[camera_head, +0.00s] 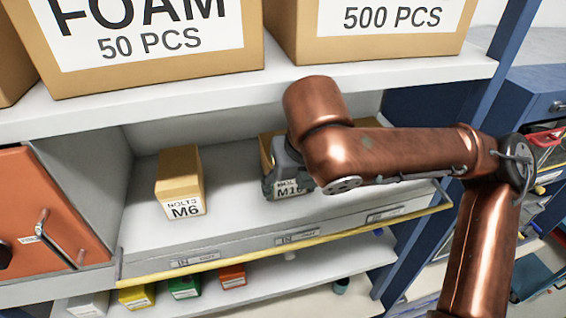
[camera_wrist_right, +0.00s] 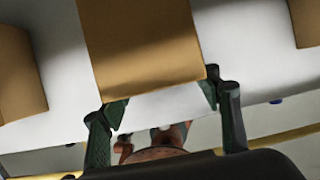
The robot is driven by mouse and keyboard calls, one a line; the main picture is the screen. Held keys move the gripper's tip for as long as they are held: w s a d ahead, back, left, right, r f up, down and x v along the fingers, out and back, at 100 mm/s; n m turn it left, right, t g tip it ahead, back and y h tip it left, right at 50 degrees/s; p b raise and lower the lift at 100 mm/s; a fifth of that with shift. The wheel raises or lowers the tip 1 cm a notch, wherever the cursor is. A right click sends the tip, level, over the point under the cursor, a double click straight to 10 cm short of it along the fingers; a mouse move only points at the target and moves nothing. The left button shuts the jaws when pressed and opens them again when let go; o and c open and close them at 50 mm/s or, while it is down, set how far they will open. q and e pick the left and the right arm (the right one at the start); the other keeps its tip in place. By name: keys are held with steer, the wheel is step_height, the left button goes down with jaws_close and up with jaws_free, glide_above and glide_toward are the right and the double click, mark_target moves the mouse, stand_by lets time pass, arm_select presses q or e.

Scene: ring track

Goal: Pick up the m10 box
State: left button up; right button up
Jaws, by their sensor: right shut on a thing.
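The M10 box (camera_head: 289,187) is a small cardboard box with a white label, on the middle shelf in the head view. My right gripper (camera_head: 282,168) is around it and hides much of it, and only part of the label and a cardboard edge show. In the right wrist view the brown box (camera_wrist_right: 140,40) lies between the two dark fingers of the right gripper (camera_wrist_right: 165,110), which is shut on it. I cannot tell whether the box is clear of the shelf. My left gripper is not in view.
An M6 box (camera_head: 181,180) stands to the left on the same shelf (camera_head: 228,200). Another brown box (camera_wrist_right: 307,22) shows at the right edge of the wrist view. Large cartons (camera_head: 160,60) sit on the shelf above. A yellow strip (camera_head: 300,247) edges the shelf, with small coloured bins (camera_head: 184,287) below.

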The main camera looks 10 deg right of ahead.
steer(key=c, duration=0.5)
steer(key=shift+r, duration=0.15)
